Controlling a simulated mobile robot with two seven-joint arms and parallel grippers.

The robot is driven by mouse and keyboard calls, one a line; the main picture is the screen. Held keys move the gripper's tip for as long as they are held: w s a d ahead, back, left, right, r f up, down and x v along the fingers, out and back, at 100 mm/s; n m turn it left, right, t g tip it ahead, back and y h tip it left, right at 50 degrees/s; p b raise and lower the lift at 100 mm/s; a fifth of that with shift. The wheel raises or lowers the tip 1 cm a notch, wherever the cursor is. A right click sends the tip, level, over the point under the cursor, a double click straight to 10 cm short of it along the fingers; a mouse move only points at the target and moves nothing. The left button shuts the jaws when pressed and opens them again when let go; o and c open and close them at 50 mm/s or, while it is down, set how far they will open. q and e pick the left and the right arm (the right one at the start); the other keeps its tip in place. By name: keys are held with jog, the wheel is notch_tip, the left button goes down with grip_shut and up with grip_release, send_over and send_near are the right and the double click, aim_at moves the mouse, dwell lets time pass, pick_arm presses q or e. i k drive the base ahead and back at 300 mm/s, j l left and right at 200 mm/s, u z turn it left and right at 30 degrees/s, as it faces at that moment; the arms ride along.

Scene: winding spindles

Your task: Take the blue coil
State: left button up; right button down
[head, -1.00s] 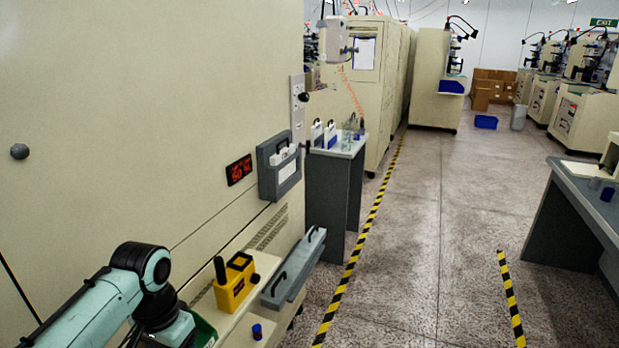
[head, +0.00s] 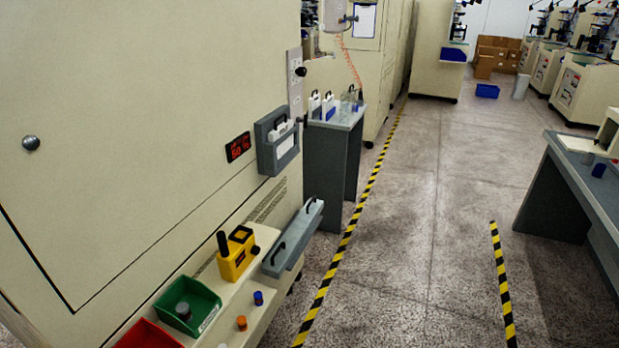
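A small blue coil (head: 258,297) stands upright on the cream machine's low ledge (head: 225,318), to the right of the green bin and in front of the yellow device. Another small dark blue cylinder (head: 599,169) stands on the grey table at the right; it is too small to tell whether it is a coil. Neither of my grippers shows in the head view.
An orange coil (head: 241,322) stands near the blue one. A green bin (head: 188,308) holding a grey spool, a red bin (head: 147,335), a yellow device (head: 236,258) and a grey handled tray (head: 293,240) line the ledge. The floor aisle (head: 420,240) is clear.

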aim_at(257, 295)
jog(key=i+l+u, duration=0.1)
jog(key=u, duration=0.45)
jog(key=i+l+u, duration=0.4)
jog(key=l, duration=0.25)
jog(key=l+u, duration=0.15)
jog(key=l, duration=0.2)
